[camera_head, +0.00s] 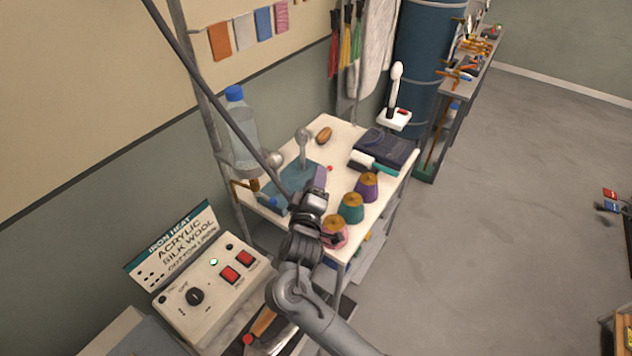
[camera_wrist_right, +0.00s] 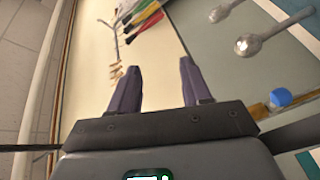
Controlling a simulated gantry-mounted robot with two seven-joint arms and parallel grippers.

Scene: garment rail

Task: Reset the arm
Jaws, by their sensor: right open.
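My right arm comes in from the bottom of the head view. Its right gripper (camera_head: 319,178) is over the front part of the white table (camera_head: 341,189). In the right wrist view the right gripper (camera_wrist_right: 160,78) shows two purple fingers standing apart with nothing between them. Past the fingers, that view shows a pale wall and hanging coloured items. My left gripper is in neither view.
Pink (camera_head: 335,232), teal (camera_head: 351,208) and purple (camera_head: 366,187) cones stand close beside the right gripper. A water bottle (camera_head: 241,125) is to the left. An iron heat control box (camera_head: 214,284) is at lower left. Grey floor (camera_head: 505,200) is open at right.

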